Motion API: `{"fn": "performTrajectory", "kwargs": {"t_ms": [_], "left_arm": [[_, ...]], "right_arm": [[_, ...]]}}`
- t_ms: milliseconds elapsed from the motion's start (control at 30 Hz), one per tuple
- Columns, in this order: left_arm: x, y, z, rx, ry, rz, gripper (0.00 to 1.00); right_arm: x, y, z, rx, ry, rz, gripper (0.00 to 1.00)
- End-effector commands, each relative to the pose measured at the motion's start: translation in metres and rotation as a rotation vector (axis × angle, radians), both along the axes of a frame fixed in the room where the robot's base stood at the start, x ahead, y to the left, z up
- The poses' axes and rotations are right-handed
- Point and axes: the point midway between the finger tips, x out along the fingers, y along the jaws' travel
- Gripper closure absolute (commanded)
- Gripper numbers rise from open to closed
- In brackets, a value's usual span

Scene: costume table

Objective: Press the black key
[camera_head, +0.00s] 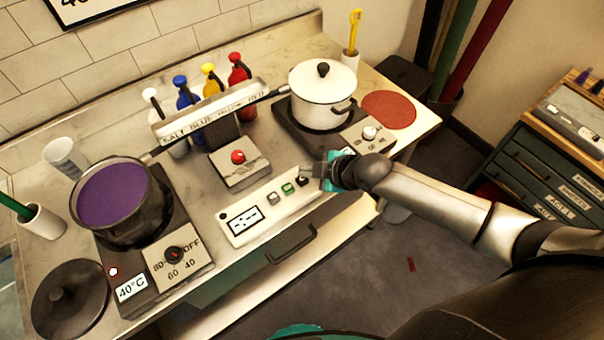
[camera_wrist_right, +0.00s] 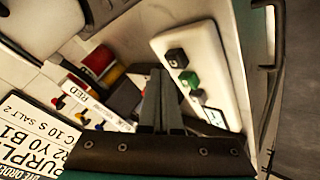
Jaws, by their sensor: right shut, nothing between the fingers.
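The black key (camera_head: 303,181) is the right-hand one in a row on a white control panel (camera_head: 262,219) at the counter's front edge. A green key (camera_head: 288,188) and a grey key (camera_head: 273,197) sit to its left. My right gripper (camera_head: 311,170) is shut and empty, close beside the black key; I cannot tell whether it touches it. In the right wrist view the black key (camera_wrist_right: 176,58) shows uncovered, to the right of the shut fingertips (camera_wrist_right: 160,72). My left gripper is not in view.
A purple-filled pot (camera_head: 113,198) stands on the left burner and a white lidded pot (camera_head: 323,95) on the right one. A red-button box (camera_head: 239,165) stands behind the panel, with several coloured bottles beyond. A drawer handle (camera_head: 291,246) is below the front edge.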

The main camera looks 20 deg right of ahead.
Motion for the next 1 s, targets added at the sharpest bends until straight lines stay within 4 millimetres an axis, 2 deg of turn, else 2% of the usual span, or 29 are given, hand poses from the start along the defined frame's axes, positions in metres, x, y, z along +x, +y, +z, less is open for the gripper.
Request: {"fn": "performTrajectory", "kwargs": {"t_ms": [367, 833, 1000], "left_arm": [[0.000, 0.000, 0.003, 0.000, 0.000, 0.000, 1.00], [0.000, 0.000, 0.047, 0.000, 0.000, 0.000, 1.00], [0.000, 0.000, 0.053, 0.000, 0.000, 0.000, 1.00]], "right_arm": [[0.000, 0.000, 0.002, 0.000, 0.000, 0.000, 1.00], [0.000, 0.000, 0.047, -0.001, -0.001, 0.000, 1.00], [0.000, 0.000, 0.053, -0.001, 0.000, 0.001, 1.00]]}}
